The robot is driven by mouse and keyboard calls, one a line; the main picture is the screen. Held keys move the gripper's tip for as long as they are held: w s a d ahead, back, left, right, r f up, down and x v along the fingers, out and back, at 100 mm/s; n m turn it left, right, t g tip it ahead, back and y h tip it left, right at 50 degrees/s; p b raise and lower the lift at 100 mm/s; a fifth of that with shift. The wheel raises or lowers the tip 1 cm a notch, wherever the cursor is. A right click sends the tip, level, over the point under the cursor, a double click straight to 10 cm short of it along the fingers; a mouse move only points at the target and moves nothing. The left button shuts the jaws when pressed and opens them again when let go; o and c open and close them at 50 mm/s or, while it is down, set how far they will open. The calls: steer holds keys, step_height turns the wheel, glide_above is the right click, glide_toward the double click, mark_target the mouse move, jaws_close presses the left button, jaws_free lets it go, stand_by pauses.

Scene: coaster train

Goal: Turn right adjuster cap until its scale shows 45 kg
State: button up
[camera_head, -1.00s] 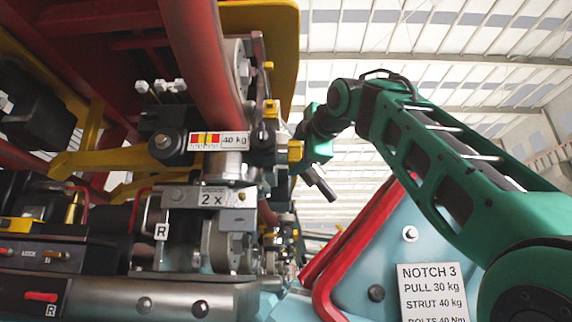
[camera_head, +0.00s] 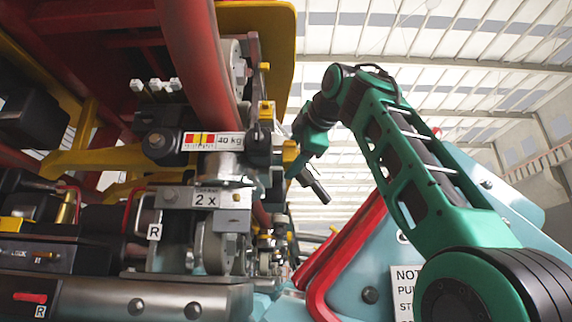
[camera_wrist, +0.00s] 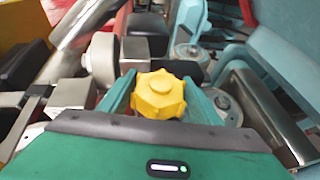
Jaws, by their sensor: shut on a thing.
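The yellow lobed adjuster cap (camera_head: 290,151) sits at the right end of the dark adjuster housing. In the wrist view, the cap (camera_wrist: 158,94) lies between the two green fingers. My gripper (camera_head: 297,159) is shut on the cap, with a finger on each side of it. The scale plate (camera_head: 202,141) left of the cap has red and yellow bands and a label reading 40 kg (camera_head: 230,142). Its fine marks and any pointer are too small to read. A tag marked R (camera_head: 154,232) hangs lower left.
A 2 X plate (camera_head: 206,199) is below the scale. A thick red tube (camera_head: 196,65) passes close above. Open air lies right of the cap.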

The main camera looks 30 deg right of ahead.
steer(key=shift+s+a, duration=0.15)
steer(key=shift+a, duration=0.05)
stand_by(2.0)
steer(key=o, duration=1)
steer(key=shift+a, duration=0.15)
steer(key=shift+o, duration=0.2)
steer(key=v, duration=1)
steer(key=shift+s, duration=0.25)
steer(key=shift+r, duration=0.15)
steer(key=shift+c, duration=0.4)
